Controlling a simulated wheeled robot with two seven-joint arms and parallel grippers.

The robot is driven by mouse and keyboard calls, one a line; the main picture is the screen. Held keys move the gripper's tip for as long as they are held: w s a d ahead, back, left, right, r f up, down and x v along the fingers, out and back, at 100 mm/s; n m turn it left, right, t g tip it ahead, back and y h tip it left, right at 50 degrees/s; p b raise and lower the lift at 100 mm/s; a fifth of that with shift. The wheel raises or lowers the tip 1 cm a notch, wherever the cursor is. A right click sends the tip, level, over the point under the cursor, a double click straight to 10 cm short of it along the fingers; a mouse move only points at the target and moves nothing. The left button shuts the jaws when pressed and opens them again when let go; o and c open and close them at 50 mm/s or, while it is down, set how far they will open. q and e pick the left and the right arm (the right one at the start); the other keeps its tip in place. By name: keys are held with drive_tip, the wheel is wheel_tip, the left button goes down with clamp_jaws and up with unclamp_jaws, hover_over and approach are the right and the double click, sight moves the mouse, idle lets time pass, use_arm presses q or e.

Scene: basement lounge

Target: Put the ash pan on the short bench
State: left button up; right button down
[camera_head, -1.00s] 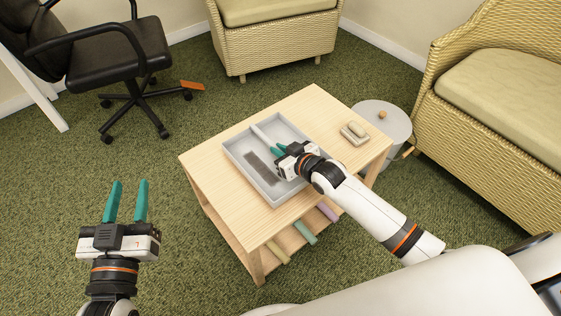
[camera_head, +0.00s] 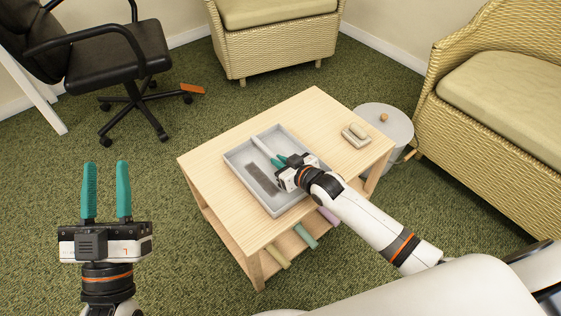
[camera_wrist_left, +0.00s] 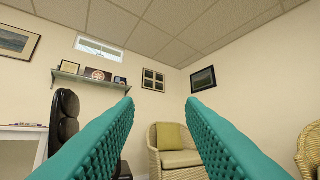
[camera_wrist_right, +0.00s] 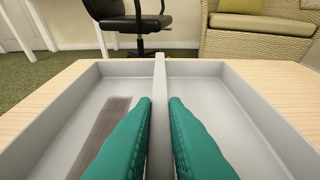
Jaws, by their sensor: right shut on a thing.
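The ash pan appears to be the shallow grey tray (camera_head: 236,172) with a central divider and a dark patch on its floor. It sits at an angle on a light wooden table (camera_head: 212,157), near its front edge. My right gripper (camera_head: 279,162) is shut on the divider. In the right wrist view, the teal fingers lie either side of the divider (camera_wrist_right: 160,75), with the tray's walls (camera_wrist_right: 262,100) around them. My left gripper (camera_head: 106,165) is open and empty, off the table at the left. I cannot tell which piece is the short bench.
A small block-like item (camera_head: 356,135) lies on the table's right side. Several coloured rolls (camera_head: 303,235) lie on its lower shelf. A round grey side table (camera_head: 392,122), wicker armchair (camera_head: 500,150), wicker seat (camera_head: 278,45) and black office chair (camera_head: 115,55) stand around.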

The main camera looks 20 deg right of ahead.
drive_tip(key=shift+f, duration=0.15)
drive_tip(key=c, duration=1.5)
unclamp_jaws()
drive_tip(key=shift+o, duration=0.2)
